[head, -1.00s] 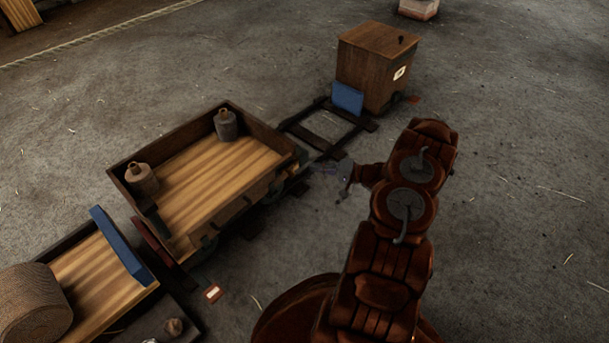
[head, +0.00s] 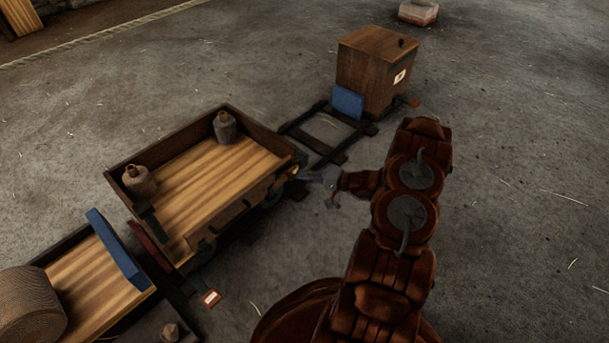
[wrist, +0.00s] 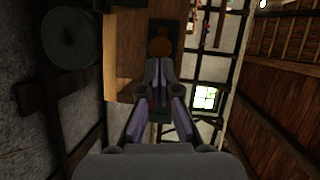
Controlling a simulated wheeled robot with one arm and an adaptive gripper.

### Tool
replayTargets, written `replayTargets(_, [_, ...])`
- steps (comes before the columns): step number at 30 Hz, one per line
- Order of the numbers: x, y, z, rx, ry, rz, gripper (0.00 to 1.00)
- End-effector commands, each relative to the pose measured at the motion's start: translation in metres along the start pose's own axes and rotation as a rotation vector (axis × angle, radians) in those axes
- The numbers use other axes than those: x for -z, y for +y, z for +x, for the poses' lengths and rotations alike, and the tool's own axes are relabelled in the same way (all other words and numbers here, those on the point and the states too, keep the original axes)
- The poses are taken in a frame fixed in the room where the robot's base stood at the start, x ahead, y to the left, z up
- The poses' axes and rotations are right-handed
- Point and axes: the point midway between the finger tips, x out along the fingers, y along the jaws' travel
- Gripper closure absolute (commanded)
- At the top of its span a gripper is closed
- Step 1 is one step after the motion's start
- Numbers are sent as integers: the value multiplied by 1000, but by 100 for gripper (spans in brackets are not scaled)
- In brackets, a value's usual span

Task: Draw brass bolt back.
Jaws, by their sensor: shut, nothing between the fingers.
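The brass bolt appears to be the rounded orange-brown end (wrist: 161,47) just beyond my fingertips in the wrist view. The wooden cart (head: 215,175) stands on rails, and the bolt is too small to make out on it in the head view. My gripper (head: 306,174) is at the right end of the cart, close to its corner. In the wrist view my gripper (wrist: 158,68) has its fingers together and empty, pointing at the round end. I cannot tell whether the tips touch it.
Two grey-brown weights (head: 225,127) stand in the cart. A wooden box (head: 378,68) with a blue plate (head: 347,102) stands farther along the rails (head: 325,130). Another cart with a coil of rope (head: 28,303) is at lower left. The floor at right is clear.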

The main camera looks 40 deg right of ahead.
Motion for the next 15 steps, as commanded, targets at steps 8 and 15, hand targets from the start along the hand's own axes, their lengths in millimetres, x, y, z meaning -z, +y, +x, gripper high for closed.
replayTargets(8, [-6, -2, 4, 0, 1, 1, 100])
replayTargets(15, [-14, -4, 8, -1, 0, 0, 100])
